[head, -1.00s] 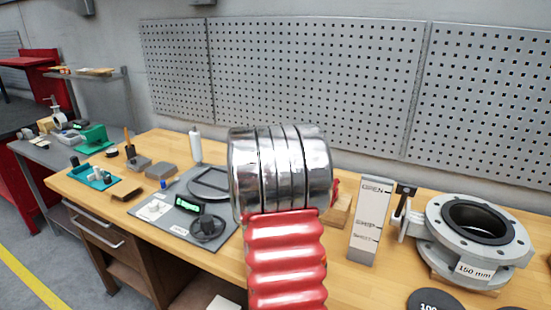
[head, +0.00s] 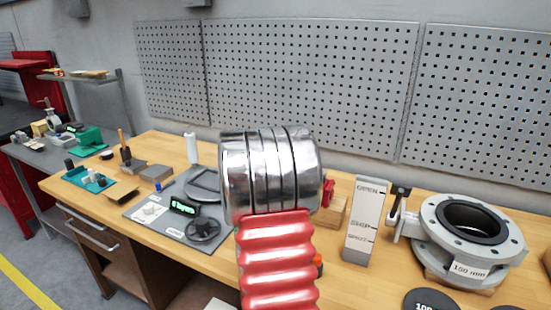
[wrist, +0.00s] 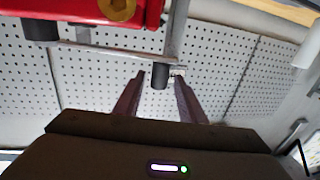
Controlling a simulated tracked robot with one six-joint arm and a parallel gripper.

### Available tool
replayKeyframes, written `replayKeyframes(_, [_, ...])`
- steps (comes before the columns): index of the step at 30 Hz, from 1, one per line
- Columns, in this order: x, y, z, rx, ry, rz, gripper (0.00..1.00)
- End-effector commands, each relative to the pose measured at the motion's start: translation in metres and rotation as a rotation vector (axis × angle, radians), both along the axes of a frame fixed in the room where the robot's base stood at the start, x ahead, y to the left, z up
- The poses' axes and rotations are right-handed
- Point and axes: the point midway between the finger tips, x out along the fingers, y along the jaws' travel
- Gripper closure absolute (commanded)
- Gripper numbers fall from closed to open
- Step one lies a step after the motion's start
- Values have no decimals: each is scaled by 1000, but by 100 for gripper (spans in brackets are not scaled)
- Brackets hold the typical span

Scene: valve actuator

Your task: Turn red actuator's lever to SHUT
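The red actuator (wrist: 85,10) fills the top left of the wrist view, with a brass-coloured round part on it. A grey metal lever (wrist: 177,35) runs down from the top and ends near a dark cylindrical grip (wrist: 160,76). My gripper (wrist: 160,82) is open, its two dark fingers on either side of the grip with visible gaps. Depth between grip and fingertips is hard to judge. In the head view my own arm hides most of the actuator; only a red edge (head: 328,192) shows on a wooden block (head: 334,212).
A marked plate (head: 365,222) reading OPEN at its top stands right of my arm. A grey flanged valve (head: 466,232) stands further right. A grey panel (head: 165,225) with a handwheel lies at left. A perforated board (head: 300,80) is behind the wooden bench (head: 120,205).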

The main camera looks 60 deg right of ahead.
Motion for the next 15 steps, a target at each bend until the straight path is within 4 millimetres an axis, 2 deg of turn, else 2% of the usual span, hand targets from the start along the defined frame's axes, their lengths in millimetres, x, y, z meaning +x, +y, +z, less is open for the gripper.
replayKeyframes(8, [-4,12,0,0,0,0,63])
replayKeyframes(15, [-16,45,0,0,0,0,63])
